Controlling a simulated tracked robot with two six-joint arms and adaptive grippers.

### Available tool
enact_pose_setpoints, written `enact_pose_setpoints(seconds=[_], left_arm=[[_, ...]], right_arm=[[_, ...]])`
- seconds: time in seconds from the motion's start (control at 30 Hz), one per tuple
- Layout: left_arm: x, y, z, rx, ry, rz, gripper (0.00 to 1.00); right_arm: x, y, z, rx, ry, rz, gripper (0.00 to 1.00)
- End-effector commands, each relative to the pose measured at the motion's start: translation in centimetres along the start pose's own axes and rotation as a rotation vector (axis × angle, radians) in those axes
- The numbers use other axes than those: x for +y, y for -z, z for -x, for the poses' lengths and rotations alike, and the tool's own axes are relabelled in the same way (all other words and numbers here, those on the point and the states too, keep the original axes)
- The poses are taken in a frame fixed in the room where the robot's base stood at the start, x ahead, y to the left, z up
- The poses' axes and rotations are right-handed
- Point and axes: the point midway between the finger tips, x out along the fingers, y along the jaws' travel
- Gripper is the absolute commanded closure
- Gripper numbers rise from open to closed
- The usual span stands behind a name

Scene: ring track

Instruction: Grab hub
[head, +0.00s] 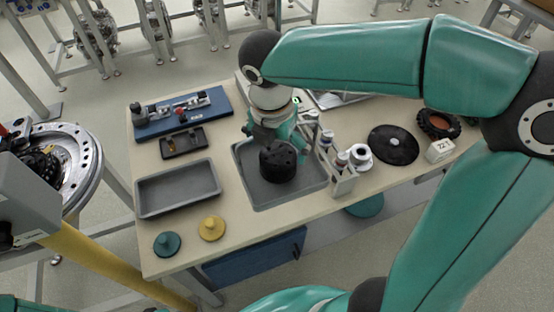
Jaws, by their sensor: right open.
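A black drum-like part (278,166) with small holes in its top, which looks like the hub, sits in the grey square tray (252,190) at the middle of the table. My right gripper (274,141) is open, pointing down just above and behind this part. Its fingers overlap the part's upper edge in the picture, so I cannot tell whether they touch it. A small pale flanged piece (360,156) stands to the right of the tray. My left gripper is out of view.
A rack with bottles (343,178) stands close to the tray's right side. A black disc (393,145), a white block (440,150) and a tyre-like ring (438,124) lie further right. An empty grey tray (178,189) and yellow (212,229) and teal (167,244) knobbed pieces are left.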

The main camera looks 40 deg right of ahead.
Motion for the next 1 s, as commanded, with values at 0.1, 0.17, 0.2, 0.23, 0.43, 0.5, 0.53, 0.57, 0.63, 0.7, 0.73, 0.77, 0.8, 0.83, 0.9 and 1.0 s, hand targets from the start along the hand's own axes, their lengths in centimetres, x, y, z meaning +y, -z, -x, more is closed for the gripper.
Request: enact_pose_setpoints(seconds=[0.1,0.17,0.2,0.23,0.43,0.5,0.53,0.57,0.63,0.7,0.73,0.77,0.8,0.83,0.9,1.0], left_arm=[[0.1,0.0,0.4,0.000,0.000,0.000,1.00],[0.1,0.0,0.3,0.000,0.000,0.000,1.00],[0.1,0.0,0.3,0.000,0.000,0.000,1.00],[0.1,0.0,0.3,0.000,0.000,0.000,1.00],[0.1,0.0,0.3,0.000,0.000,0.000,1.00],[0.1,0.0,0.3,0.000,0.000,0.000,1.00],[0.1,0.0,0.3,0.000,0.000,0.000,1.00],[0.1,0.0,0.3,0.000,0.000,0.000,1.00],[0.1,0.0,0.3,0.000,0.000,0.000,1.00],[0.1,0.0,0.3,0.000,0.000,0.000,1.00],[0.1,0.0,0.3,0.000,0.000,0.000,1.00],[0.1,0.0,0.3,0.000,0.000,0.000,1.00],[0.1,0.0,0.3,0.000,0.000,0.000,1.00],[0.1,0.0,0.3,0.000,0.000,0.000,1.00],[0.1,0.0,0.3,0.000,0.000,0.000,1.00],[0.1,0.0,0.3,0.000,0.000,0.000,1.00]], right_arm=[[-0.1,0.3,-1.8,0.002,0.006,0.000,0.00],[-0.1,0.2,-2.7,0.001,0.006,-0.001,0.00],[-0.1,0.2,-3.1,0.001,0.004,-0.001,0.00],[-0.1,0.2,-3.4,0.001,0.004,-0.001,0.00],[0.0,0.2,-3.9,0.000,0.000,-0.001,0.00],[0.0,0.2,-3.9,0.000,0.001,-0.001,0.00],[0.0,0.2,-3.9,0.000,0.000,-0.001,0.00],[0.0,0.2,-3.9,0.000,0.001,-0.001,0.05],[0.0,0.2,-3.9,0.000,0.001,-0.001,0.17],[0.0,0.2,-3.9,0.000,0.001,-0.001,0.28],[0.0,0.2,-3.9,0.000,0.000,-0.001,0.33],[0.0,0.2,-3.9,0.000,0.000,-0.001,0.38],[0.0,0.2,-3.9,0.000,0.000,-0.001,0.45],[0.0,0.2,-3.8,0.000,0.000,-0.001,0.50],[0.0,0.2,-3.8,0.000,0.000,-0.001,0.62],[0.0,0.2,-3.8,0.000,0.000,-0.001,0.78]])
